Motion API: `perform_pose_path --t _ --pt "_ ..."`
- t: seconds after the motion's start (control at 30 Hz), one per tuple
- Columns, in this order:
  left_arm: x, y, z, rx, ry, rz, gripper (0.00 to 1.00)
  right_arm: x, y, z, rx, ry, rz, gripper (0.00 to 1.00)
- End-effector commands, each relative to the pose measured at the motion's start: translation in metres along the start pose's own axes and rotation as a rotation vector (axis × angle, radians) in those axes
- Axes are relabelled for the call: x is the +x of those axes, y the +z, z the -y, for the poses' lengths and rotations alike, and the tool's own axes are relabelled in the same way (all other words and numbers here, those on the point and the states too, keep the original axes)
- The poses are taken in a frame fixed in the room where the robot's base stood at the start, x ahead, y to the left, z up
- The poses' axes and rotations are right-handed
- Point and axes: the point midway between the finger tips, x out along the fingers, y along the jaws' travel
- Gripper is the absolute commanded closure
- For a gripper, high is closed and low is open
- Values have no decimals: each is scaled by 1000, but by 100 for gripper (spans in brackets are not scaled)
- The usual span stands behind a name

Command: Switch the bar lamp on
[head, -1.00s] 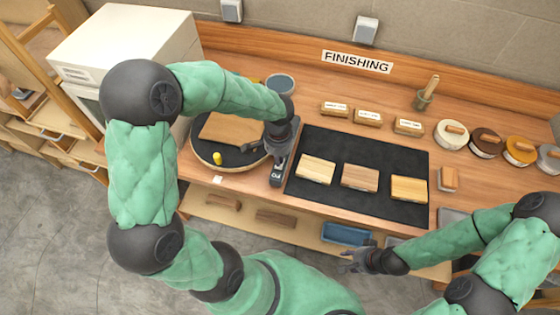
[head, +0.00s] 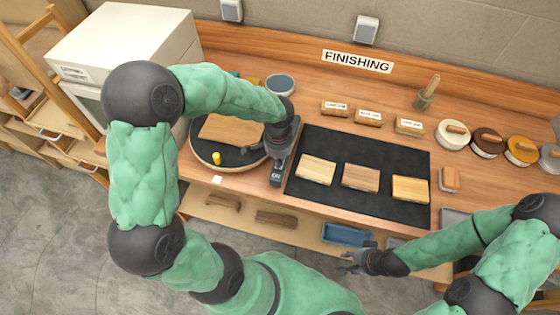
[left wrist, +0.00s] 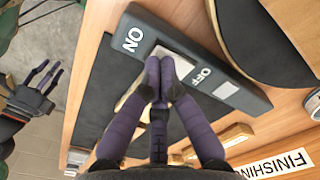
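A long dark grey switch bar (left wrist: 250,100) with "ON" and "OFF" labels crosses the left wrist view. It has a pale square button (left wrist: 176,58) beside "ON" and another pale square (left wrist: 226,90) beside "OFF". In the head view the bar (head: 276,178) stands between the round turntable and the black mat, partly hidden by my left gripper (head: 276,150). The left gripper's fingertips (left wrist: 160,78) are together, empty, over the button beside "ON"; I cannot tell whether they touch it. My right gripper (head: 350,262) is open and empty by the bench's front edge.
The turntable (head: 238,160) with a wooden board (head: 230,129) and yellow knob (head: 216,158) is left of the bar. The black mat (head: 380,205) with three wood samples is to its right. Several tins and labelled blocks stand behind. A white cabinet (head: 130,40) is at left.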

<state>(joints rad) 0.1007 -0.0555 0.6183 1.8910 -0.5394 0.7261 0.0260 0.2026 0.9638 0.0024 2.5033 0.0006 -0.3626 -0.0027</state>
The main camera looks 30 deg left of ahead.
Motion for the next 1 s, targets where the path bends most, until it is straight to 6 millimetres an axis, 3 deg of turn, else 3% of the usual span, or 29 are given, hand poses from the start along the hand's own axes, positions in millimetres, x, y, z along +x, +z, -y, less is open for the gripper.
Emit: perform_pose_path --t 0.57,1.0 --pt "5 0 0 0 0 0 100 4 0 -1 0 0 0 60" --pt "-22 0 0 0 -1 0 100 -16 1 6 0 0 0 60"
